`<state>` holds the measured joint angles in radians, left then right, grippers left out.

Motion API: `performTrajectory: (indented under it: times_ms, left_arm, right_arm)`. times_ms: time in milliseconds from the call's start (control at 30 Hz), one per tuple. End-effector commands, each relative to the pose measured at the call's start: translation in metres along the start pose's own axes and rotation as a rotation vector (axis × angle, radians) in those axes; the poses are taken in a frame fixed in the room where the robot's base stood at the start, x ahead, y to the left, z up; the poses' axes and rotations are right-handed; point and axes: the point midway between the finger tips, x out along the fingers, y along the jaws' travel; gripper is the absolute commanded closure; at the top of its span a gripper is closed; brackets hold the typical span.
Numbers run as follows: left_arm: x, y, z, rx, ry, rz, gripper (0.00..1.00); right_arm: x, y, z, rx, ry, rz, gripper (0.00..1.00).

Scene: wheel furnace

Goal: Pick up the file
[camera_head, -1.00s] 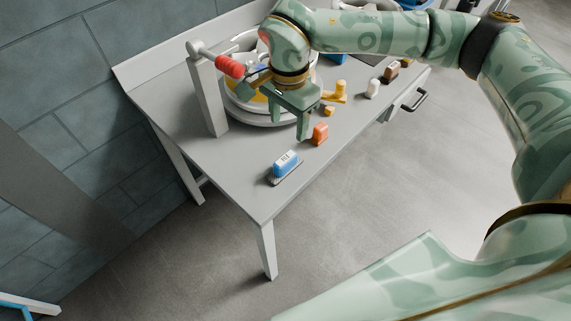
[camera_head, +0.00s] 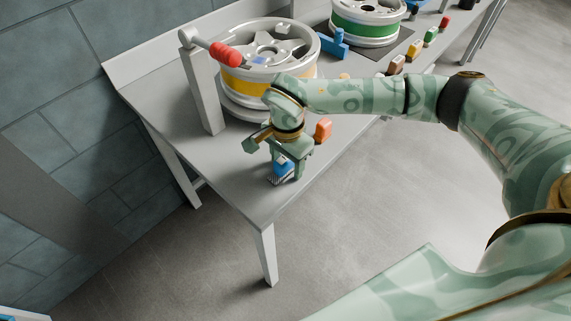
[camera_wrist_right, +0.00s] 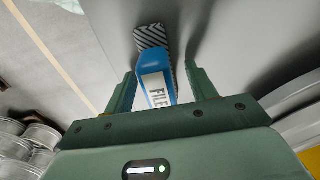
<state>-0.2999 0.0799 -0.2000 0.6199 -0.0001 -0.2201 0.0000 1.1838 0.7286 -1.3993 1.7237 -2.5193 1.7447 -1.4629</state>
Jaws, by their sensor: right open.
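My left gripper is not in view.
An orange block (camera_head: 323,130) stands close beside my right gripper. A post with a red handle (camera_head: 226,54) stands to the left, by a white wheel with a yellow band (camera_head: 262,80). A green-banded wheel (camera_head: 365,28) and several small coloured blocks are farther back.

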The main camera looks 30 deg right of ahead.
Motion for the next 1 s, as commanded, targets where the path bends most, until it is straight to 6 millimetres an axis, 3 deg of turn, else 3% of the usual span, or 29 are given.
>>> performTrajectory:
  times_ms: [200, 400, 767, 1000]
  left_arm:
    - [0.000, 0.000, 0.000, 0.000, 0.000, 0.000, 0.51]
    - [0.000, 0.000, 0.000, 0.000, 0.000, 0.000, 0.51]
    - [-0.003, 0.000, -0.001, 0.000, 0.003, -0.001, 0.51]
    - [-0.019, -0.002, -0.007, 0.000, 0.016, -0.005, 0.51]
  right_arm:
    - [0.000, 0.000, 0.000, 0.000, 0.000, -0.002, 0.46]
    - [0.000, 0.000, 0.000, 0.000, 0.000, -0.002, 1.00]
    - [-0.006, -0.001, 0.000, 0.000, 0.001, -0.005, 1.00]
    - [-0.045, 0.004, 0.005, -0.004, 0.000, -0.008, 1.00]
